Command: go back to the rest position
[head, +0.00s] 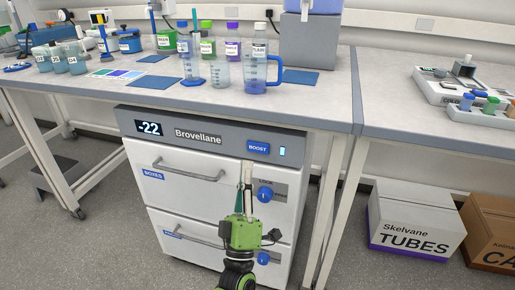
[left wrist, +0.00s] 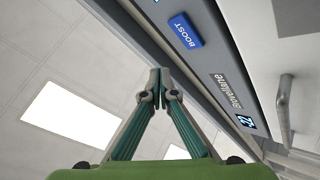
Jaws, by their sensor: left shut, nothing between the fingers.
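My left gripper (head: 246,174) is in front of the Brovellane freezer (head: 134,200) under the bench, near the blue knob of its upper drawer. Its fingers point up. In the left wrist view the fingertips (left wrist: 160,78) meet with nothing between them. The freezer's panel with the blue BOOST button (left wrist: 185,30) is beside the fingers in that view. I cannot tell whether the gripper touches the freezer. My right gripper is not in view.
The bench (head: 330,100) above holds beakers, labelled bottles and a handled jug (head: 257,72) near its front edge. A white TUBES box (head: 412,225) and a brown box (head: 492,232) stand on the floor at right. The floor left of the freezer is mostly clear.

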